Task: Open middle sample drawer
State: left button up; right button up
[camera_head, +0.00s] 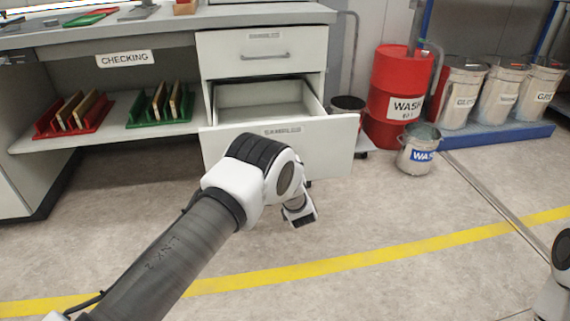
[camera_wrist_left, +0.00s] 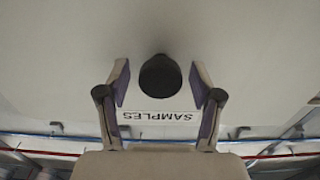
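The middle sample drawer (camera_head: 325,147) stands pulled out of the white cabinet in the head view, and its empty inside shows. Its front carries a SAMPLES label, also seen in the left wrist view (camera_wrist_left: 157,116). The drawer's handle is hidden behind my left arm in the head view. My left gripper (camera_wrist_left: 160,80) faces the pale drawer front with its two fingers apart. A dark round shape (camera_wrist_left: 160,77) shows between them; I cannot tell what it is. My right gripper is out of view.
The top drawer (camera_head: 225,57) above is shut. A shelf with red (camera_head: 75,117) and green (camera_head: 163,108) racks is at left. A red drum (camera_head: 388,75), a waste bucket (camera_head: 418,157) and several cans stand at right. The floor in front is clear.

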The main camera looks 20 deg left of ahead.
pick_arm(q)
jog(key=shift+s+d, duration=0.1)
jog(key=v, duration=1.1)
jog(key=shift+s+d, duration=0.2)
jog(key=shift+s, duration=0.1)
